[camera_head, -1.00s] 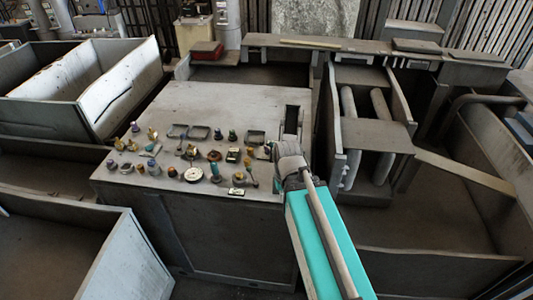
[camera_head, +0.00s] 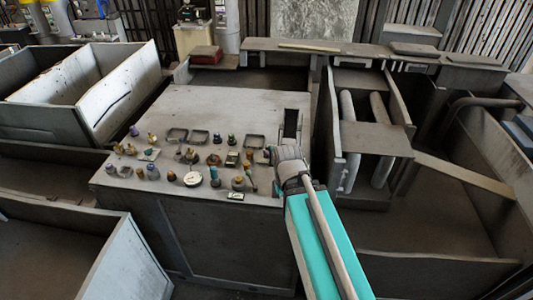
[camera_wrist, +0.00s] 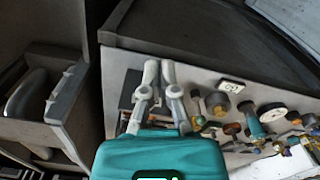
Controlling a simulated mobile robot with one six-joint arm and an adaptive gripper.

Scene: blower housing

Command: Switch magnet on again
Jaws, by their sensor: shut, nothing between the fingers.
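A control console (camera_head: 225,105) with many knobs, levers and gauges along its front stands before me. I cannot tell from its markings which control is the magnet switch. My gripper (camera_head: 268,155) is over the console's right front part, close to this lever. In the wrist view my gripper (camera_wrist: 160,68) has its two fingers together and empty. The label plate (camera_wrist: 231,86) and several controls are to its right there. Contact with any control is not visible.
A round white gauge (camera_head: 193,179) and several brass and dark knobs crowd the front strip. Rectangular frames (camera_head: 177,135) lie behind them. The console's rear top is clear. A bay with thick pipes (camera_head: 379,140) is to the right, and open metal bins (camera_head: 85,85) to the left.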

